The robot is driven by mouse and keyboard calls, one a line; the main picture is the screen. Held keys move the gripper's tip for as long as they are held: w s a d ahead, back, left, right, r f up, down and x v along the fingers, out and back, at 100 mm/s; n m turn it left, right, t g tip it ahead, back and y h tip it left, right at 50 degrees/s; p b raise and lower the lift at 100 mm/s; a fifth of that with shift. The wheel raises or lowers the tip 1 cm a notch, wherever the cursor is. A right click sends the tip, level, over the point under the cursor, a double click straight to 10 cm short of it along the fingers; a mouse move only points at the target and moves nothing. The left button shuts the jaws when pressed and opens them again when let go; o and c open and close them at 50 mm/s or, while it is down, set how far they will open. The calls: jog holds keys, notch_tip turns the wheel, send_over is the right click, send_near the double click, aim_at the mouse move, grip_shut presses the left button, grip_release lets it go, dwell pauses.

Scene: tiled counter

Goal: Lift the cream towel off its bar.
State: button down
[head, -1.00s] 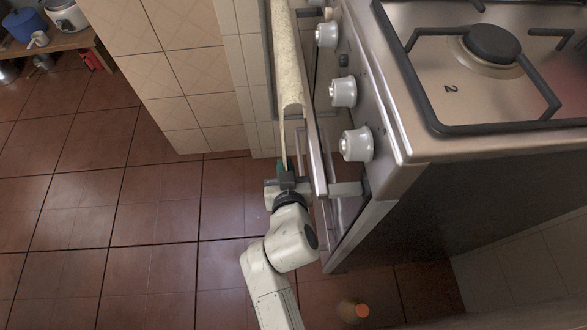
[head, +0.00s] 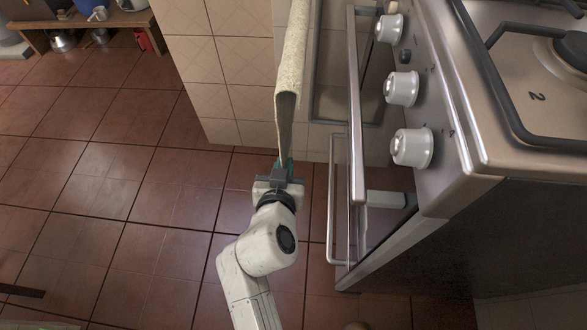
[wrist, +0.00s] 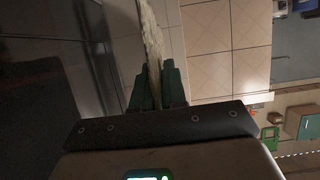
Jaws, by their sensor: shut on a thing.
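The cream towel (head: 292,62) hangs folded over in a narrow inverted U in the head view. It is to the left of the oven's metal bar (head: 356,110), with a visible gap between them. My gripper (head: 283,168) is shut on the towel's lower end, below the fold. In the wrist view, the towel (wrist: 153,45) runs up from between the two green fingers (wrist: 157,88). The part pinched between the fingers is mostly hidden.
The stove (head: 480,120) with white knobs (head: 412,147) stands right of the towel. A lower metal handle (head: 333,215) juts out from its front. A tiled wall (head: 225,75) is behind. Open red floor tiles (head: 110,190) lie to the left.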

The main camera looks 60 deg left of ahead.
jog(key=s+a+b, duration=0.1)
jog(key=s+a, duration=0.1)
jog(key=s, duration=0.1)
jog(key=shift+s+a+b, duration=0.1)
jog(key=shift+a+b, duration=0.25)
dwell(0.4)
